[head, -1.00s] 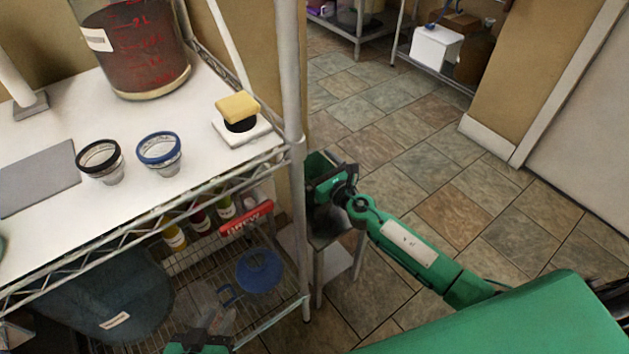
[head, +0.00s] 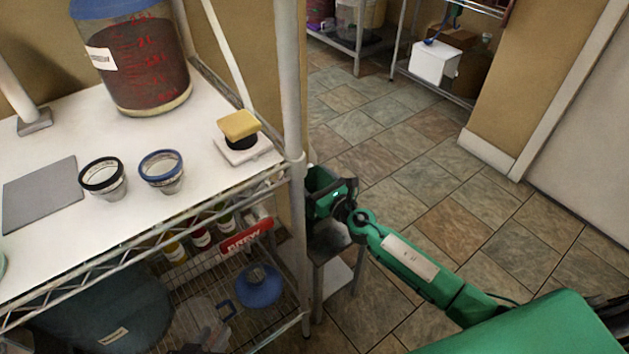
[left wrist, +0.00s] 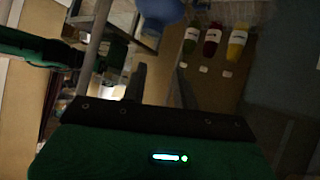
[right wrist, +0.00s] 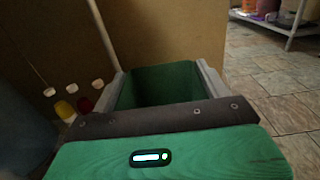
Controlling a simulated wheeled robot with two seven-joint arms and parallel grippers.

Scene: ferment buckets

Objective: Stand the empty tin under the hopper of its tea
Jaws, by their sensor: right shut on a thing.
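My right gripper (head: 330,195) is at the end of the green arm, right of the shelf post. In the right wrist view, its grey fingers (right wrist: 163,85) are on either side of a green open-topped container (right wrist: 160,75), which they hold. Its inside looks dark and empty. It shows partly in the head view (head: 320,180), close to a small metal stand; whether it touches the stand is unclear. I see no hopper or labelled tea.
A white-topped wire shelf (head: 60,245) bears a large jar of dark liquid (head: 140,70), two rimmed cups and a yellow sponge (head: 238,124). Bottles and a blue vessel (head: 258,285) are below. A metal stand (head: 328,240) is beside the shelf. Tiled floor at right is open.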

